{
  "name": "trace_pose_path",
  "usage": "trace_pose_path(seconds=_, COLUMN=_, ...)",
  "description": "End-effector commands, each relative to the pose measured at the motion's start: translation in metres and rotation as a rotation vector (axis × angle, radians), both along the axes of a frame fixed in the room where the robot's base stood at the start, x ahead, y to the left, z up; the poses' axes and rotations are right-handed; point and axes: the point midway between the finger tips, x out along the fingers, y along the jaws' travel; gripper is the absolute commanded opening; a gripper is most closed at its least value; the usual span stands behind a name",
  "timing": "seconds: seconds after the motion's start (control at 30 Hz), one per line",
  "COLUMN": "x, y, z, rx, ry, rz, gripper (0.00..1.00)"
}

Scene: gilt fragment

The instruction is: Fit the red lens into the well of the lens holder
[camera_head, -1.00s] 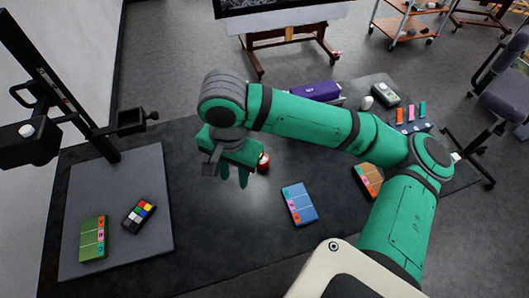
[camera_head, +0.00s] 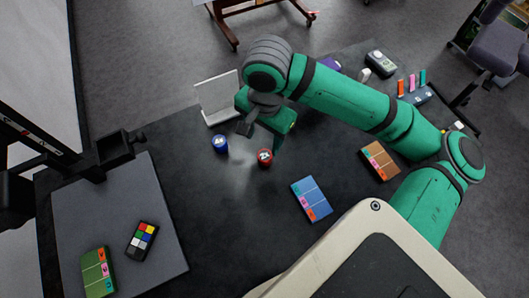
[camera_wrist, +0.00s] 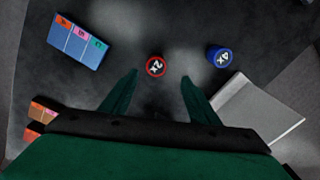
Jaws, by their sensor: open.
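The red lens (camera_head: 265,157) is a short red disc with a dark top marked 2x, lying on the black table. In the wrist view the red lens (camera_wrist: 155,66) shows between and just beyond my fingertips. My gripper (camera_wrist: 159,77) is open and empty. In the head view my gripper (camera_head: 277,142) hangs above and slightly behind the red lens, apart from it. I cannot tell for sure which thing is the lens holder; a black bracket (camera_head: 120,150) on the stand at left has no well that I can make out.
A blue lens (camera_head: 220,143) marked 4x stands left of the red one, near a pale panel (camera_head: 217,100). A blue tabbed case (camera_head: 311,198) and an orange one (camera_head: 380,160) lie to the right. A grey board (camera_head: 165,215) carries a colour chart (camera_head: 142,240) and green case (camera_head: 98,272).

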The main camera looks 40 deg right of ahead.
Motion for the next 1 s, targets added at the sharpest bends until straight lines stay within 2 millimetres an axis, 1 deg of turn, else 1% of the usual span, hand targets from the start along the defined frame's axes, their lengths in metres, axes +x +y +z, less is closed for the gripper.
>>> trace_pose_path(seconds=0.03, x=0.000, y=0.000, z=-0.008, rx=0.003, ry=0.001, rz=-0.003, gripper=0.55)
trace_pose_path(seconds=0.1, x=-0.001, y=-0.001, z=-0.017, rx=0.002, ry=0.001, rz=-0.004, gripper=0.55)
trace_pose_path(seconds=0.37, x=0.000, y=-0.003, z=-0.034, rx=0.001, ry=-0.001, rz=-0.007, gripper=0.55)
trace_pose_path(seconds=0.6, x=0.002, y=-0.003, z=-0.067, rx=0.001, ry=0.000, rz=-0.003, gripper=0.55)
trace_pose_path(seconds=0.7, x=0.003, y=-0.002, z=-0.075, rx=0.002, ry=0.000, rz=-0.002, gripper=0.55)
trace_pose_path(seconds=0.97, x=0.003, y=-0.003, z=-0.078, rx=-0.001, ry=-0.001, rz=-0.002, gripper=0.55)
trace_pose_path(seconds=1.0, x=0.003, y=-0.003, z=-0.078, rx=-0.001, ry=-0.001, rz=-0.002, gripper=0.53)
